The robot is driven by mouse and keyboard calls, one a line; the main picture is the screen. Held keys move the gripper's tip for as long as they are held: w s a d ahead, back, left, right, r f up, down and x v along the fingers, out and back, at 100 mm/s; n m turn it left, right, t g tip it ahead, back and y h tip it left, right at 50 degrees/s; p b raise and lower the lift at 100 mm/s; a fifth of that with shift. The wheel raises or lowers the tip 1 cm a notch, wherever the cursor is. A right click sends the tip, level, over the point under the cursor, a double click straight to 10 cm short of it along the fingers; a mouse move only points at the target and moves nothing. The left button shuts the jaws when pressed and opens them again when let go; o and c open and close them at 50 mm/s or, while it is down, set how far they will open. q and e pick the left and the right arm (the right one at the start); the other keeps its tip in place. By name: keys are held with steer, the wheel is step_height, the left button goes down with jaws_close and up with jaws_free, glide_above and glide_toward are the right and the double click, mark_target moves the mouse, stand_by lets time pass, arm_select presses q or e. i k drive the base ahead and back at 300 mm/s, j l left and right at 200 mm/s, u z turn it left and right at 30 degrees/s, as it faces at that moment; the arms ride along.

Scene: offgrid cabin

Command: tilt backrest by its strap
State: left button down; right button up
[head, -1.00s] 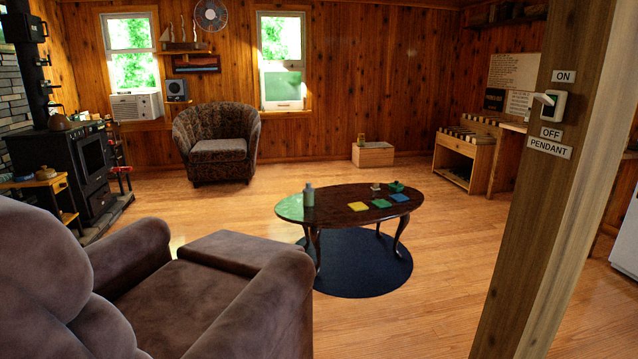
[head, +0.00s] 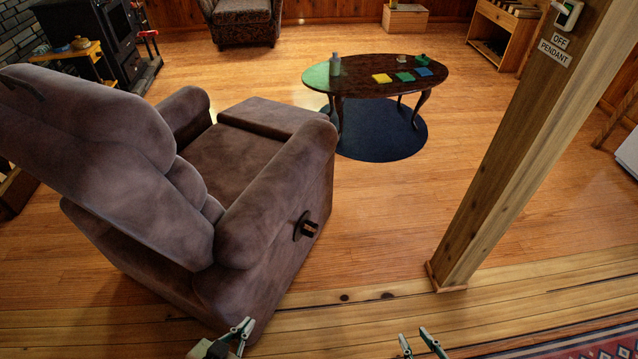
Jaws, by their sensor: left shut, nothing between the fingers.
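The brown recliner stands at the left of the head view, seen from behind and to its side. Its padded backrest (head: 95,160) leans up toward the upper left. A dark strip that looks like the strap (head: 22,88) lies near the top of the backrest, at the left picture edge; its full shape is hard to make out. My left gripper (head: 243,328) is at the bottom edge, below and right of the backrest, shut and empty, in front of the recliner's lower rear corner. My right gripper (head: 420,343) is at the bottom edge, farther right, open and empty, well apart from the recliner.
A dark lever plate (head: 306,227) is on the recliner's side. A wooden post (head: 510,150) stands to the right. An oval table (head: 350,78) with several small items stands beyond, over a dark round rug (head: 375,140). Open floor lies between post and recliner.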

mark_target(106, 150)
steer(key=u, duration=1.65)
